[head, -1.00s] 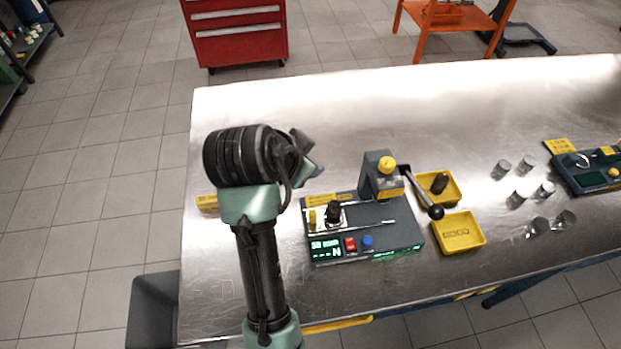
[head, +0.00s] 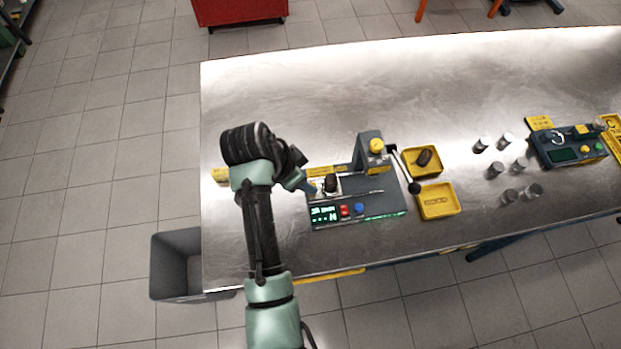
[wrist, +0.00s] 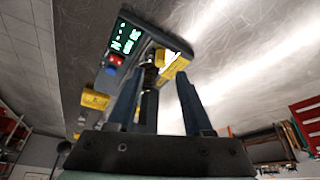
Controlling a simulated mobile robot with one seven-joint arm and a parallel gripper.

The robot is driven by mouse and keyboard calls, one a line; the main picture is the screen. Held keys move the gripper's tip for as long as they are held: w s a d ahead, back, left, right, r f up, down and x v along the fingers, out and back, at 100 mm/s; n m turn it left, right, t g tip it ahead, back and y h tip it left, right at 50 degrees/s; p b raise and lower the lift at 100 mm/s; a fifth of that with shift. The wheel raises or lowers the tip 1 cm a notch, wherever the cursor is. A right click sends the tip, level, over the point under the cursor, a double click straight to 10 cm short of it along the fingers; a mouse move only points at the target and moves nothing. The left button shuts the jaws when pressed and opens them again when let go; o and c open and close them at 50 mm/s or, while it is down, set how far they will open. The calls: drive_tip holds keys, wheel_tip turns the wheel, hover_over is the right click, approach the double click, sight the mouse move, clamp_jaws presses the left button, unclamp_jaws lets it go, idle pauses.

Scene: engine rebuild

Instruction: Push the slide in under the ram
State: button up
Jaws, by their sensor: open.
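The press station (head: 390,205) sits on the bench, with a dark column that carries the ram under a yellow cap (head: 376,146). The slide (head: 322,193) is at the left end of its rail, left of the ram and not under it. A black part (head: 330,183) stands on it. My gripper (head: 312,188) is at the slide's left end and hides that end. In the wrist view my gripper (wrist: 160,95) is open, its two fingers apart, with the station beyond them. I cannot tell whether a finger touches the slide.
The black-knobbed press lever (head: 414,188) hangs at the station's right. Two yellow trays stand beside it, the rear one (head: 408,168) holding a dark part. Several metal cylinders (head: 495,170) and a second device (head: 567,155) are further right. The bench behind the station is clear.

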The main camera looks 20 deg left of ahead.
drive_tip(key=shift+x, duration=2.6)
drive_tip(key=shift+c, duration=0.3)
clamp_jaws()
